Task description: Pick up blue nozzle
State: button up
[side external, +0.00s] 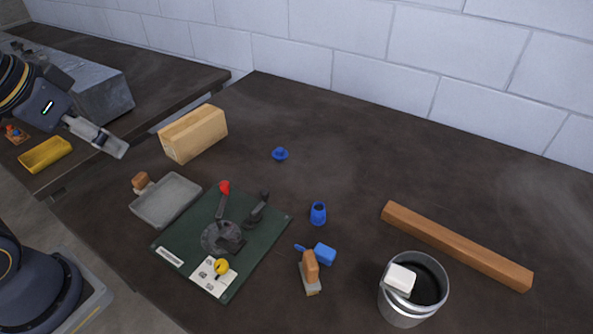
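Several blue items stand on the dark worktop in the side external view, and I cannot tell for certain which is the nozzle. A small blue flared piece (280,154) sits alone towards the back. An upright blue cup-like cylinder (318,213) with an open top stands right of the green mat. A blue block with a thin handle (325,254) lies in front of it, beside a wooden-handled brush. My gripper (121,149) is at the far left, well apart from all of them. Its fingers look close together, but their opening is not clear. I see nothing held.
A green mat (262,250) carries a dark clamp tool with a red knob (224,187). A grey tray (168,199) and cardboard box (193,134) stand left. A wooden bar (455,246) and metal bucket (403,316) are right. The back middle is mostly clear.

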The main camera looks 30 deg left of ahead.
jog(key=shift+s, duration=0.1)
jog(key=w+r, duration=0.5)
jog(key=r, duration=0.2)
jog(key=m+g, duration=0.5)
jog(key=g, duration=0.1)
send_over(319, 206)
notch_tip(319, 206, down, 22)
notch_tip(319, 206, down, 9)
jog(key=shift+r, duration=0.2)
jog(key=shift+f, duration=3.15)
